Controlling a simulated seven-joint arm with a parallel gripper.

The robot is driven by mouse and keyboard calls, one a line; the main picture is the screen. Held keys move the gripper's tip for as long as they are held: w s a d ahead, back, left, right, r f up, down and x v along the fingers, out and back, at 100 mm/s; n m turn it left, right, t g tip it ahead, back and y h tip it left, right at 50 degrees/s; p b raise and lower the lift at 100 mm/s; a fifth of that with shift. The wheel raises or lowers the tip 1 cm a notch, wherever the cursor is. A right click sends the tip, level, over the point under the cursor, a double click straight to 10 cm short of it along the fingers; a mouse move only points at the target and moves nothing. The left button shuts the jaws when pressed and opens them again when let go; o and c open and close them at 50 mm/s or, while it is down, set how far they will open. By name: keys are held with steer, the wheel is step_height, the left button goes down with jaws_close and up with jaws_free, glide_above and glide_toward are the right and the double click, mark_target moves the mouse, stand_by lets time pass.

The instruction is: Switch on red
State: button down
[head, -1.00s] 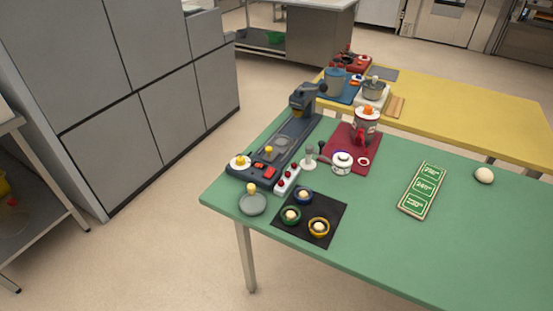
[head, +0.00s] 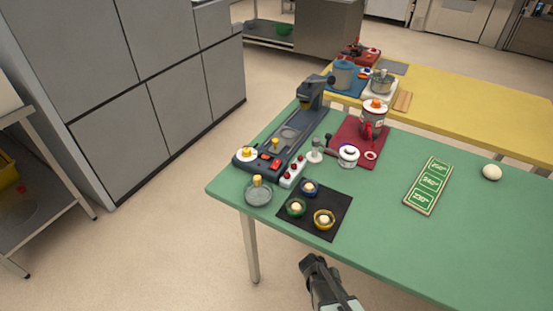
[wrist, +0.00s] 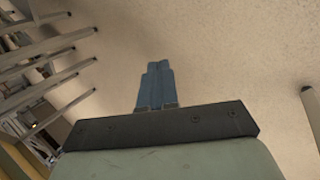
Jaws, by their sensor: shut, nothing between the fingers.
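A dark grey machine (head: 300,120) stands along the left edge of the green table. Its front end has a red switch (head: 275,164) and a white disc with a yellow knob (head: 246,154). A red and white pot-like appliance (head: 374,118) stands on a dark red mat (head: 346,135) farther back. Whether any of these is on is too small to tell. My gripper (head: 313,262) is off the table's front edge, well apart from them. In the wrist view its blue-grey fingers (wrist: 158,68) are together and empty, over bare floor.
A green-labelled board (head: 428,186) and a white ball (head: 492,172) are to the right. The table's front right is clear. A yellow table (head: 470,100) stands behind.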

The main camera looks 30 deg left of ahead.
steer(key=s+a+r+n+t+y, duration=0.1)
steer(key=a+r+n+t+y, duration=0.2)
steer(key=a, duration=1.1)
steer(key=a+r+n+t+y, duration=0.1)
steer(key=a+r+t, duration=0.3)
steer(key=a, duration=1)
steer(key=s+a+r+n+t+y, duration=0.1)
steer(key=s+a+r+y, duration=0.1)
steer(key=s+a+r, duration=0.55)
steer(key=s+a+r+n+y, duration=0.15)
steer(key=s+a+r, duration=0.3)
steer(key=a, duration=0.55)
steer(key=s+a+r+n+t+y, duration=0.1)
steer(key=s+a+r+y, duration=0.2)
steer(key=s+a+r, duration=0.35)
step_height(320, 180, up, 31)
steer(key=m+g+h, duration=0.5)
steer(key=m+g, duration=0.3)
steer(key=m, duration=0.7)
glide_above(278, 162)
steer(key=s, duration=0.6)
steer(key=x, duration=1.4)
steer(key=shift+w+a+r, duration=0.1)
steer(key=shift+w, duration=0.1)
